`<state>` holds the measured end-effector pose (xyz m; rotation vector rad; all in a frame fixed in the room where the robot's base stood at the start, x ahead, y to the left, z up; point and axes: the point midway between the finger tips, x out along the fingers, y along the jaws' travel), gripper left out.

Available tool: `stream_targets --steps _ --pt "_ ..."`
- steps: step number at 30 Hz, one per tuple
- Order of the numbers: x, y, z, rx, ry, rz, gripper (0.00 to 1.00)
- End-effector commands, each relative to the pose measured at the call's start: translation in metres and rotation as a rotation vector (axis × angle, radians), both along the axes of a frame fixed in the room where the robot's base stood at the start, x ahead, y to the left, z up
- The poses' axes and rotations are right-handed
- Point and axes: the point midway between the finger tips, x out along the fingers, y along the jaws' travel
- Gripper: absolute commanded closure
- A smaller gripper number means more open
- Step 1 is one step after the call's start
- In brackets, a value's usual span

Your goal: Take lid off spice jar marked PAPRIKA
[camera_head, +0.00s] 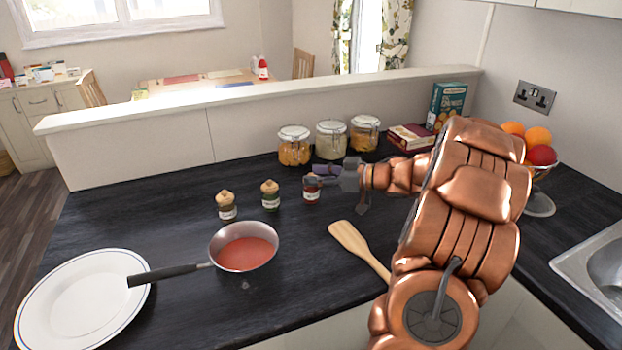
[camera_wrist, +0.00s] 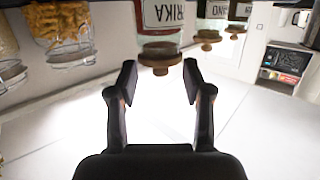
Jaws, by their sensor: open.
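The paprika jar (camera_head: 311,194) is a small jar with red contents, standing on the dark worktop at the right end of a row of spice jars. In the wrist view, which is upside down, its label (camera_wrist: 163,13) shows "RIKA", and its wooden lid (camera_wrist: 160,55) is on it. My gripper (camera_head: 322,178) is at the jar's top, coming from the right, and hides the lid in the head view. In the wrist view my gripper (camera_wrist: 160,82) is open and empty, its fingertips on either side of and just short of the lid; contact cannot be told.
Two other spice jars with wooden lids, one green (camera_head: 270,195) and one brown (camera_head: 226,206), stand to the left. Clip-top jars (camera_head: 331,140) stand behind. A pan (camera_head: 243,246) with red sauce, a white plate (camera_head: 82,302) and a wooden spatula (camera_head: 354,244) lie in front.

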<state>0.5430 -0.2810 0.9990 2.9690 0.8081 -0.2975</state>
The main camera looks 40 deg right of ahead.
Motion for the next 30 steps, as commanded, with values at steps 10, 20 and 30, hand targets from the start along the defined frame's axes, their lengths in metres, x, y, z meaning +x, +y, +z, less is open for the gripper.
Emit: stream_targets --steps 10,20,30 --pt "0.015 0.009 -0.004 -0.002 0.000 -0.001 0.50" --pt "0.015 0.009 -0.003 -0.002 0.000 -0.001 0.66" --pt "0.015 0.009 -0.005 -0.003 0.003 0.000 1.00"
